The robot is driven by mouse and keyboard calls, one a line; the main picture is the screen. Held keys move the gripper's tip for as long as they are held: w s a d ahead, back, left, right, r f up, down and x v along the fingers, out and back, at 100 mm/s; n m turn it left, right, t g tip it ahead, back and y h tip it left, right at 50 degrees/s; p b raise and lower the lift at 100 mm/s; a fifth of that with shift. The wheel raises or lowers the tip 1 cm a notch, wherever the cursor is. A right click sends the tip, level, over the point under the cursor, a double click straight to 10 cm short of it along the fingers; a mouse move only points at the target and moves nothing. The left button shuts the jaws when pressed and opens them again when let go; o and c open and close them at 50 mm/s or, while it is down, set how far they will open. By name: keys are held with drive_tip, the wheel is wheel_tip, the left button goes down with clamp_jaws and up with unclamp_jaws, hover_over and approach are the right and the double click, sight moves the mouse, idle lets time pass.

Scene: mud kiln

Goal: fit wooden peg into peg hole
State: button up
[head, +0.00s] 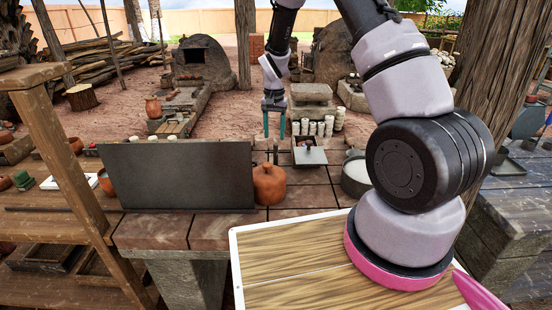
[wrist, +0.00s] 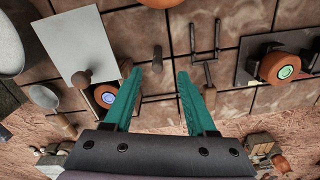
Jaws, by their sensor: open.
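A small brown upright piece, which looks like the wooden peg (wrist: 157,60), stands on the tiled bench in the wrist view. In the head view it shows as a dark stub (head: 275,152) behind the orange pot. My gripper (head: 274,134) is open and empty above the bench, pointing down. In the wrist view my gripper's teal fingertips (wrist: 160,74) are apart, with the brown piece just beyond the gap between them. I cannot make out a peg hole.
The orange pot (head: 268,185) and a dark upright panel (head: 180,178) stand at the bench's near side. Dark bracket-like pieces (wrist: 205,45) and a dark plate (wrist: 248,62) lie right in the wrist view. White cups stand behind.

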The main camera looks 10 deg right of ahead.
hover_over(276, 158)
drive_tip(key=w, duration=0.1)
wheel_tip(276, 158, down, 5)
drive_tip(key=shift+r, duration=0.15)
clamp_jaws()
idle(1.3)
